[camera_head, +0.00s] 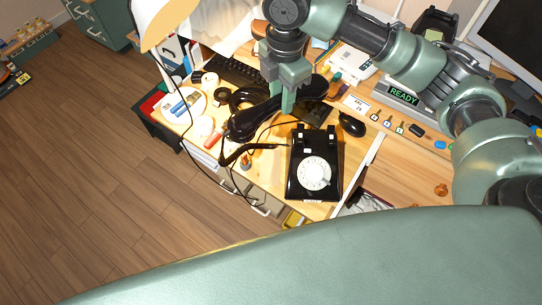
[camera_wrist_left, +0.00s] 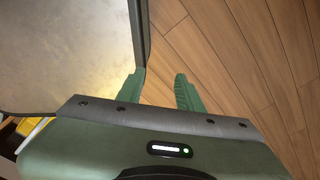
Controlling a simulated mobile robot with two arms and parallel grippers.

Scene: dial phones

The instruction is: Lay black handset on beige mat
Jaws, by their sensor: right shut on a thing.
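The black handset (camera_head: 258,121) lies at a slant across the middle of the desk picture, up and left of the black dial phone base (camera_head: 315,170) with its white dial. My right gripper (camera_head: 288,103) comes down from above and is shut on the handset's middle, partly covering it. I cannot tell whether the handset touches the desk. A dark coiled cord hangs around its lower left end. I cannot make out the beige mat for certain. My left gripper (camera_wrist_left: 162,90) is open and empty in the left wrist view, above the wooden floor.
A black keyboard (camera_head: 236,69) and a lamp (camera_head: 168,22) are behind and left. A pale round dish (camera_head: 184,106) holds blue items at the left edge. A black mouse (camera_head: 351,124) sits right of the handset. A READY display (camera_head: 403,95) stands farther right.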

